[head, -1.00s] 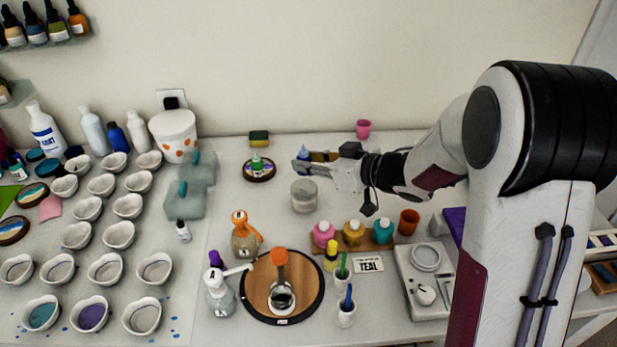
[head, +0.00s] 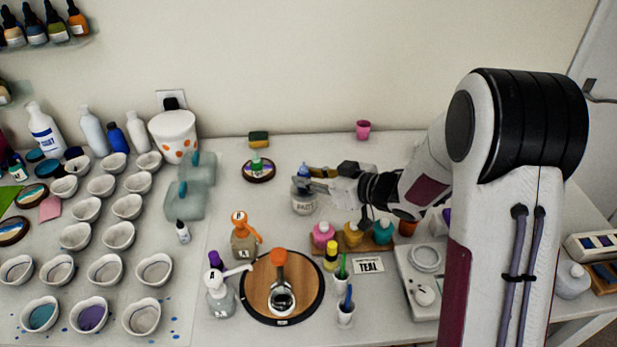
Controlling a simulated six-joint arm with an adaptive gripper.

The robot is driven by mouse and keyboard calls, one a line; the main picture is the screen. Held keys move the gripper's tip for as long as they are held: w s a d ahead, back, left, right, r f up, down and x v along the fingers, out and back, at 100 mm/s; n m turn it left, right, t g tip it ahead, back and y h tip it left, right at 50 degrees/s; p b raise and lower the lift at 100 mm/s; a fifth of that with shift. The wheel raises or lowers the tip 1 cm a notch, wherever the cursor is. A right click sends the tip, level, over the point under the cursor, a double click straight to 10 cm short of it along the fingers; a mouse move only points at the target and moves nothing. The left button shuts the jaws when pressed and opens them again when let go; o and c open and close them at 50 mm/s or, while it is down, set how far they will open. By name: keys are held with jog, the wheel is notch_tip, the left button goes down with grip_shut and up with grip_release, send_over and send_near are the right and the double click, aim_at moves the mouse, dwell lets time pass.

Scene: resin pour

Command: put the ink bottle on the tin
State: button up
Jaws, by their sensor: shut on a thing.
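The ink bottle (head: 304,171) has a blue top and shows just above the fingers of my gripper (head: 307,184). My gripper is shut on it, reaching in from the right. The grey-white tin (head: 303,205) stands on the table directly below the fingers. The bottle is upright over the tin's top. The fingers hide its lower part, so I cannot tell whether it touches the tin.
A wooden rack (head: 379,248) with pink, amber and teal bottles stands in front of my wrist. A round coaster (head: 258,179) with a green-and-white bottle lies to the left. A pink cup (head: 363,130) stands behind. A round wooden turntable (head: 255,285) is in front.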

jog(key=shift+f, duration=0.3)
jog(key=o, duration=1.1)
jog(key=shift+r, duration=0.15)
jog(key=shift+d+r, duration=0.1)
jog(key=v, duration=1.1)
jog(key=shift+s+d+r, duration=0.2)
jog(key=shift+s, duration=0.15)
